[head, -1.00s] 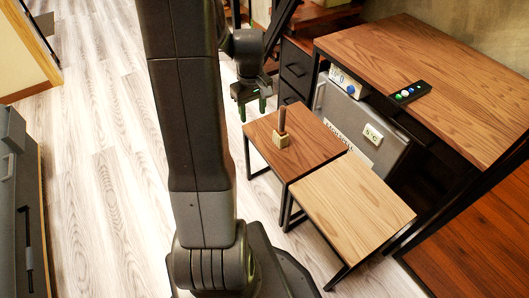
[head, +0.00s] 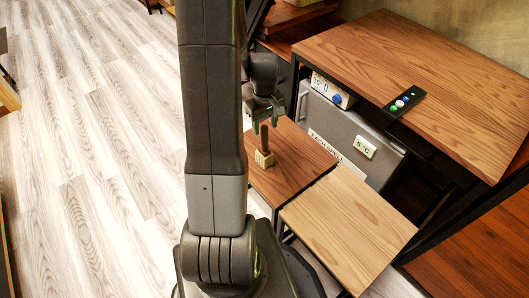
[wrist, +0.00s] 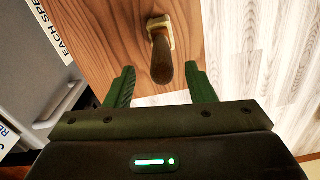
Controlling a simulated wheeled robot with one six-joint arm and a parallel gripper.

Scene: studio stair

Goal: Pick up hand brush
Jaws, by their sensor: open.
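The hand brush (head: 264,147) stands upright on the darker small table (head: 297,161), with its dark wooden handle pointing up and its pale block and bristles at the bottom. In the wrist view the brush (wrist: 161,58) is seen from above, its handle end toward me and ahead of the fingers, roughly centred between them. My gripper (head: 264,125) is open and empty in the head view, close above the handle top. In the wrist view my gripper (wrist: 162,88) has its two green-edged fingers spread apart, not visibly touching the brush.
A lighter small table (head: 348,222) adjoins the dark one. Pale plank floor (head: 90,150) lies open to the left.

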